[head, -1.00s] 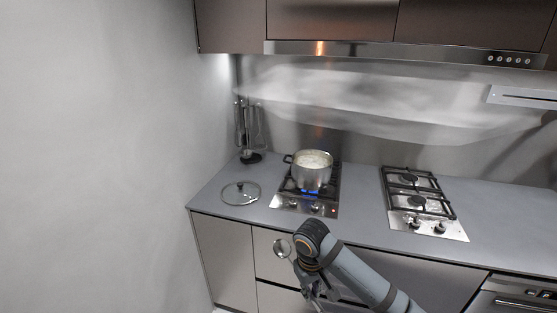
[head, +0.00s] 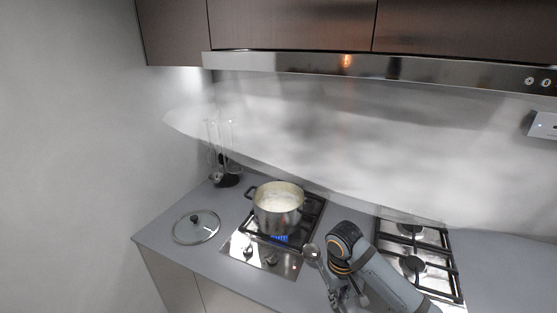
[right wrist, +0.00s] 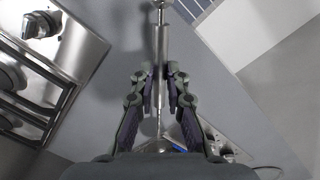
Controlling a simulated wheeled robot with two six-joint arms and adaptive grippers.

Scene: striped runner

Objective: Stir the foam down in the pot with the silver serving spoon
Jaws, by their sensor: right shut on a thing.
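The silver pot (head: 276,214) stands on the left hob over a blue flame. Pale foam (head: 281,194) fills it to near the rim. My right gripper (head: 350,299) is in front of the hob, to the right of and nearer than the pot. In the right wrist view my right gripper (right wrist: 160,78) is shut on the handle of the silver serving spoon (right wrist: 163,45). In the head view the spoon's bowl (head: 311,251) points up at the front right of the hob, apart from the pot. My left gripper is not in view.
A glass lid (head: 196,229) lies on the counter (head: 165,238) left of the hob. A utensil stand (head: 228,180) is at the back left. A second hob (head: 414,264) is at the right, partly behind my right arm. A range hood (head: 300,66) hangs above.

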